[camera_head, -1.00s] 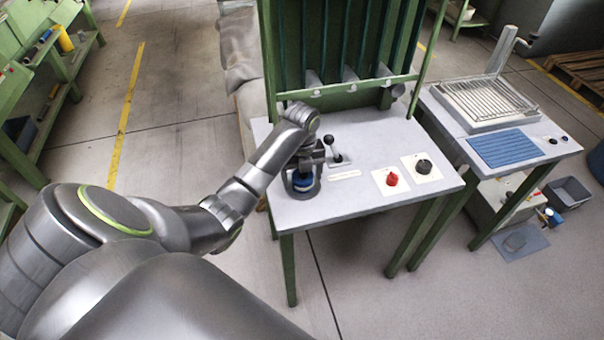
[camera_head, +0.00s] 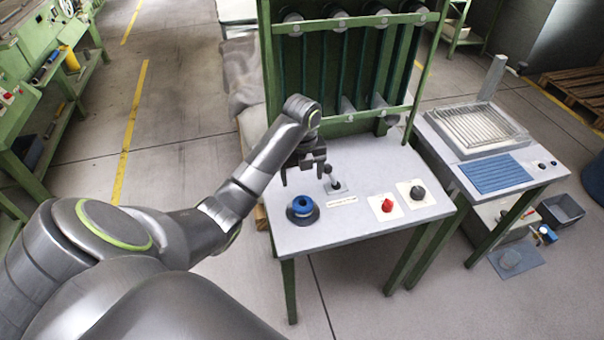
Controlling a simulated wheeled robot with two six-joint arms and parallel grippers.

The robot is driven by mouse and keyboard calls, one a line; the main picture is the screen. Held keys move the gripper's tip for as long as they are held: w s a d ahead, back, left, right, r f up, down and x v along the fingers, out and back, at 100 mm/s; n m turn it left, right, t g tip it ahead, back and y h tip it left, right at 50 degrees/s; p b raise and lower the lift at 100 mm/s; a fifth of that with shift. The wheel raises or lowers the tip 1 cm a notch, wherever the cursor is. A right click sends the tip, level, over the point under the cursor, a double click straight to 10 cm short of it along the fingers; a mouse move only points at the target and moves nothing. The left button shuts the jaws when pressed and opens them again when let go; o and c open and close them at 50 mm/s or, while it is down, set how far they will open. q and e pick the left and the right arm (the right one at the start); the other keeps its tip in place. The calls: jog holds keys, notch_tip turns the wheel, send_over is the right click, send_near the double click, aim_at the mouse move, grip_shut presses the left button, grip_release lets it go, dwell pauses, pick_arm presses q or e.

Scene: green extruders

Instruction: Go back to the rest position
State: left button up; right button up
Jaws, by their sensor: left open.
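My left gripper (camera_head: 304,179) is open and empty, with its fingers pointing down above the grey table top (camera_head: 345,232). It hangs above and behind a blue ring-shaped piece (camera_head: 303,203), apart from it. The blue piece sits on a dark round base (camera_head: 303,218) near the table's left front corner. The left arm (camera_head: 245,190) reaches in from the left. My right gripper is not in view.
A small black lever (camera_head: 333,178) stands just right of the gripper. A red knob (camera_head: 387,205) and a black knob (camera_head: 417,192) are farther right. A green extruder frame (camera_head: 350,115) rises behind. A side table (camera_head: 540,172) holds a wire rack (camera_head: 478,125) and blue mat (camera_head: 495,173).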

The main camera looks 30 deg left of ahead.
pick_arm(q)
jog(key=shift+r, duration=0.35)
jog(key=shift+f, duration=0.1)
dwell(0.3)
